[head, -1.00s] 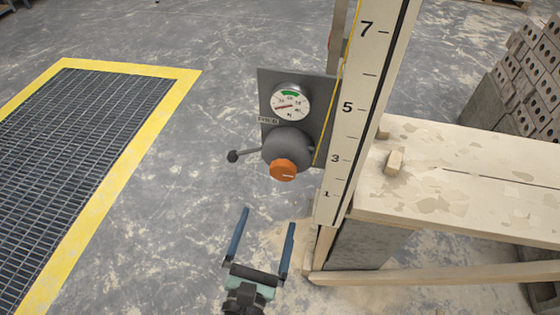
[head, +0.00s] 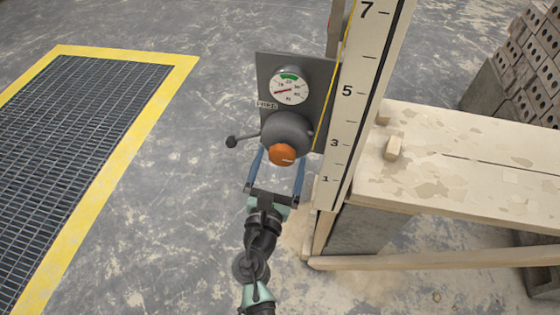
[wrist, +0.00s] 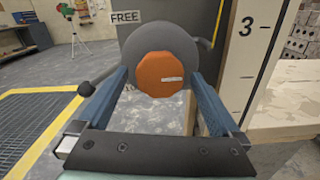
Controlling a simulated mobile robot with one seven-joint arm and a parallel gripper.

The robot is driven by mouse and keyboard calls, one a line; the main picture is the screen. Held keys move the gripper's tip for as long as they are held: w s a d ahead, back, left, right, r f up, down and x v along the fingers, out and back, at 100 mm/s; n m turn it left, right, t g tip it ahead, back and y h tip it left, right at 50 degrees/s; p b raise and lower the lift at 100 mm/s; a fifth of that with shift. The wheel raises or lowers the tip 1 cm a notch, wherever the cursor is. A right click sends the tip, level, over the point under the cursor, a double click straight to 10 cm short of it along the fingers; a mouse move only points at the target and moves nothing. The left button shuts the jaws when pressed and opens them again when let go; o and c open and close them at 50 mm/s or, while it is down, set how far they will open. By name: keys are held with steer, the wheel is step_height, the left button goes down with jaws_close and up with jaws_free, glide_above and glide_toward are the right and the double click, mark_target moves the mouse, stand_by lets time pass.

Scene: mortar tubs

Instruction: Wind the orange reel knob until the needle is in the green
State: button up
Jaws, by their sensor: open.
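The orange reel knob (head: 282,154) sits on the front of a dark grey round reel (head: 290,128), fixed to a grey plate (head: 262,72). In the wrist view the knob (wrist: 160,74) is centred between my fingers, ahead of the palm. My gripper (head: 279,158) is open, one blue finger on each side of the knob; I cannot tell whether they touch it. The gauge (head: 289,88) above has a green band at its top. Its red needle points to the lower left, outside the green.
A lever with a dark ball end (head: 231,142) sticks out left of the reel. A white numbered board (head: 356,110) stands close on the right, beside a wooden plank bench (head: 450,180). A yellow-edged floor grating (head: 90,110) lies left.

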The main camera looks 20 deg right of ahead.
steer(key=c, duration=1.3)
steer(key=shift+f+m, duration=0.1)
steer(key=shift+m, duration=0.3)
steer(key=m+b, duration=0.3)
steer(key=m, duration=0.1)
steer(key=shift+f+m, duration=0.1)
steer(key=shift+m, duration=0.2)
steer(key=m+b, duration=0.4)
steer(key=m, duration=0.1)
steer(key=m+b, duration=0.4)
steer(key=m, duration=0.2)
steer(key=shift+w+m, duration=0.1)
steer(key=shift+m, duration=0.3)
steer(key=shift+m+b, duration=1.55)
steer(key=shift+m, duration=0.75)
steer(key=shift+r, duration=0.2)
